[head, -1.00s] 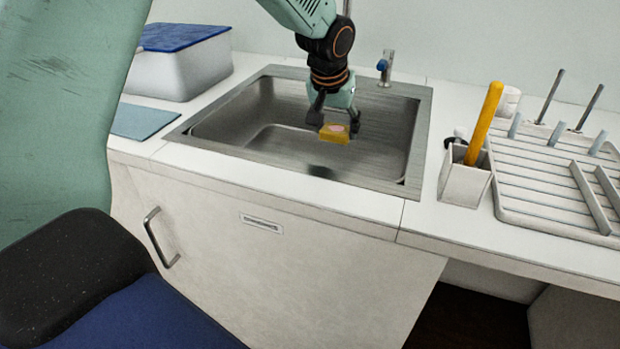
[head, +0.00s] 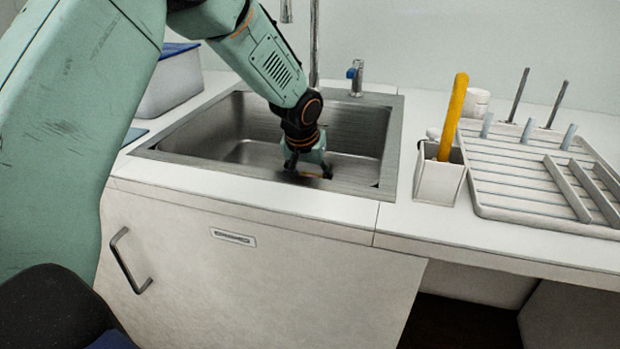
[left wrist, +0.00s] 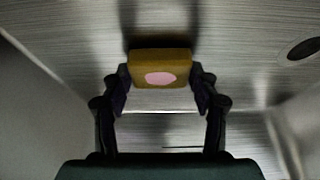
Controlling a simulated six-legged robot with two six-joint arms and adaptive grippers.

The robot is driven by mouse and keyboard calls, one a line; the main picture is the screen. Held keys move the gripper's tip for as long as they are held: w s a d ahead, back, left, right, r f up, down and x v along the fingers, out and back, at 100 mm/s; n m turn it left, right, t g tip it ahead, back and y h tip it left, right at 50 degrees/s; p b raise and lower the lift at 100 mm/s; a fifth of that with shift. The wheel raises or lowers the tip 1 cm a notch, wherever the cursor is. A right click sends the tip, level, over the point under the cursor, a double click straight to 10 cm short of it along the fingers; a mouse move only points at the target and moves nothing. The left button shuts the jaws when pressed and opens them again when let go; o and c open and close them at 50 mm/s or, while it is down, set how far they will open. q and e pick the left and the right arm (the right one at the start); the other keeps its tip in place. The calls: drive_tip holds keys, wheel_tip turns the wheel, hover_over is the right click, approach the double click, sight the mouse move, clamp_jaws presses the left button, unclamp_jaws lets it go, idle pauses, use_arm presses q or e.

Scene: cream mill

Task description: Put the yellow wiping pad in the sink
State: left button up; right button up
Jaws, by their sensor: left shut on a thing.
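The yellow wiping pad (left wrist: 160,55), a small block with a pink oval on its face, is between the fingers of my left gripper (left wrist: 160,82) in the left wrist view. The gripper is shut on it. In the head view my left gripper (head: 308,172) reaches down inside the steel sink (head: 228,125), near its front wall, and only a sliver of the pad shows. The sink's brushed floor lies beyond the pad in the left wrist view; I cannot tell whether the pad touches it. My right gripper is not in view.
A tap (head: 356,78) stands behind the sink. A white caddy (head: 438,180) with a yellow-handled tool (head: 453,115) and a draining rack (head: 530,170) are to its right. A white bin (head: 172,85) with a blue lid is at the left. A round drain hole (left wrist: 304,48) shows in the sink.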

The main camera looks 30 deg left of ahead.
use_arm(q)
drive_tip(key=shift+d, duration=0.15)
drive_tip(key=shift+f, duration=0.15)
drive_tip(key=o, duration=0.6)
drive_tip(key=shift+o, duration=1.3)
drive_tip(key=shift+r, duration=0.2)
drive_tip(key=p+v, duration=0.3)
drive_tip(key=v, duration=0.9)
